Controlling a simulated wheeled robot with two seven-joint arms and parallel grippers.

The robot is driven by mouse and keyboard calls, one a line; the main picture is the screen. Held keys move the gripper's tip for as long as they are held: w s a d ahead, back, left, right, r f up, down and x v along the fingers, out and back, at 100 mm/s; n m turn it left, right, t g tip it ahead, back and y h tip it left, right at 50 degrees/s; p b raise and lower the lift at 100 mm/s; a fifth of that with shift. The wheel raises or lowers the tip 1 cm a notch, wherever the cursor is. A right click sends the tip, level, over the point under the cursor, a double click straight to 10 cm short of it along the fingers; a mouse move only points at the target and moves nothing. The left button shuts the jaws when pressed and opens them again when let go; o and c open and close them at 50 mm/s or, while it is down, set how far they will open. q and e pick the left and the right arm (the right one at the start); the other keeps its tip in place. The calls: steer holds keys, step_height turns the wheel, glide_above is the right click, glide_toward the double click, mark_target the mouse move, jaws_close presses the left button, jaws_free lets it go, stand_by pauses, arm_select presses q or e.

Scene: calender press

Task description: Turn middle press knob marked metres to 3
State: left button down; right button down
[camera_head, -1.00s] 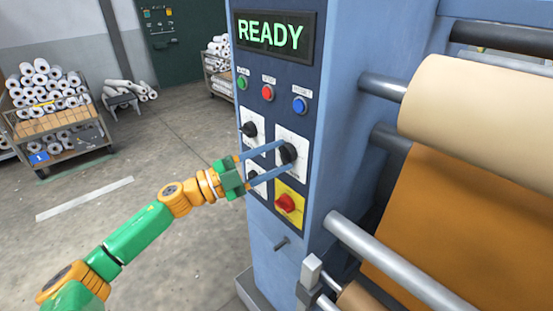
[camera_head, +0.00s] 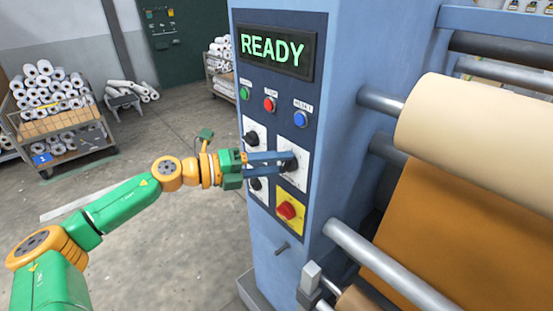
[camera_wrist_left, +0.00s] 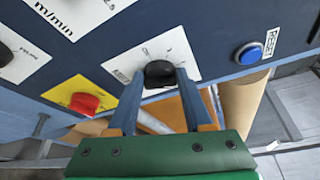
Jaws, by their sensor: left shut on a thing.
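The black press knob (camera_head: 292,163) sits on a white dial plate (camera_head: 294,179) on the blue press panel, between two other black knobs in height. My left gripper (camera_head: 284,161) is shut on this knob, its two long blue-grey fingers reaching in from the left. In the left wrist view the knob (camera_wrist_left: 159,74) sits between the fingertips, and my left gripper (camera_wrist_left: 158,82) has a finger on each side of it. The plate's scale marks show partly there, but the pointer and most numbers are hidden or too small to read. My right gripper is out of view.
Two other black knobs, upper (camera_head: 251,138) and lower (camera_head: 255,184), stand close on the left. A red switch on a yellow plate (camera_head: 290,208) is below, a blue button (camera_head: 300,119) above. Rollers (camera_head: 380,101) project on the right.

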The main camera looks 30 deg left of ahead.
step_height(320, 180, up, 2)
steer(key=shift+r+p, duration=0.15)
steer(key=shift+p, duration=0.75)
arm_select(q)
steer(key=shift+s+d+f+m+g+y+p, duration=0.15)
steer(key=shift+m+y, duration=0.2)
steer(key=shift+m, duration=0.2)
steer(key=shift+r+m+g+y+p, duration=0.1)
steer(key=shift+m+y+p, duration=0.15)
steer(key=shift+m, duration=0.35)
steer(key=shift+s+d+f+m+g+y+p, duration=0.1)
steer(key=shift+m+y, duration=0.3)
steer(key=shift+m, duration=0.15)
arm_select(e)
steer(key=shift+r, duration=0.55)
arm_select(q)
steer(key=shift+c, duration=1.6)
jaws_free()
steer(key=shift+a+r, duration=0.1)
steer(key=shift+r, duration=0.1)
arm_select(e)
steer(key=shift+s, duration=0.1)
arm_select(q)
steer(key=shift+r, duration=0.1)
